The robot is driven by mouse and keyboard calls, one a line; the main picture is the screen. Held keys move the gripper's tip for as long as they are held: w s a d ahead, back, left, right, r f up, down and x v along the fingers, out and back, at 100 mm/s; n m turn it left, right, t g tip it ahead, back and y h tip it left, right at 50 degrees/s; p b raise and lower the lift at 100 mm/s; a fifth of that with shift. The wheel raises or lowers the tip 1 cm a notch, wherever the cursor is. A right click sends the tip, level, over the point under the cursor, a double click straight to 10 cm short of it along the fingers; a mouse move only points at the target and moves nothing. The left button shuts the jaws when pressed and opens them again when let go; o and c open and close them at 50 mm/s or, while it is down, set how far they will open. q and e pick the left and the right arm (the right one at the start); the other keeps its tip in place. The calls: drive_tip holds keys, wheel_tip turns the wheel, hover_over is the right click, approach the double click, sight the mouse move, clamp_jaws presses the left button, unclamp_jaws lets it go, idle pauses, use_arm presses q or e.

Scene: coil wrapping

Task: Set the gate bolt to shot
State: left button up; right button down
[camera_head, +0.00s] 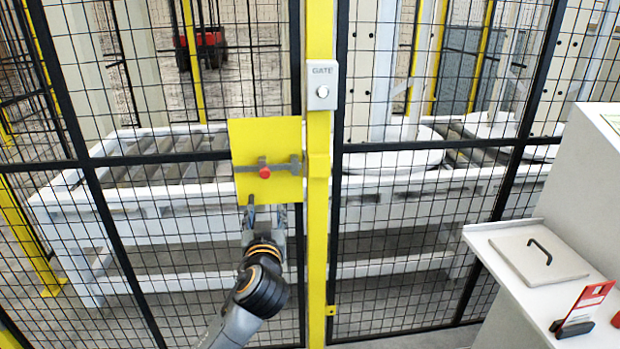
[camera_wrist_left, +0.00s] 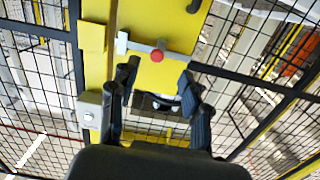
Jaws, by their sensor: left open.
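The gate bolt is a grey horizontal bar (camera_head: 284,167) with a red knob (camera_head: 264,172), mounted on a yellow plate (camera_head: 262,140) on the mesh gate. The bar's right end lies near the plate's right edge, beside the yellow post (camera_head: 319,215); I see no bar crossing the post face. My left gripper (camera_head: 264,212) is just below the knob, open and empty. In the left wrist view the knob (camera_wrist_left: 157,56) lies beyond and between the open fingertips (camera_wrist_left: 160,78), apart from them. My right gripper is not in view.
A grey box marked GATE (camera_head: 322,85) with a round button is on the post. Behind the mesh stands a white roller conveyor (camera_head: 150,205). At right a white cabinet (camera_head: 590,190) has a shelf with a handled lid (camera_head: 538,258) and a red-and-white card (camera_head: 586,302).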

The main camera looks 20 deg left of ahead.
sight(265, 174)
use_arm(q)
drive_tip(key=shift+n, duration=0.3)
drive_tip(key=r+x, duration=0.1)
drive_tip(key=x, duration=0.3)
drive_tip(key=r+p+x, duration=0.1)
drive_tip(key=x, duration=0.3)
drive_tip(key=r+p+x, duration=0.1)
drive_tip(key=x, duration=0.4)
drive_tip(key=shift+w, duration=0.15)
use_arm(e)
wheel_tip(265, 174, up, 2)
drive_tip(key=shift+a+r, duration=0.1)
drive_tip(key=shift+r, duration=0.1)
use_arm(q)
clamp_jaws()
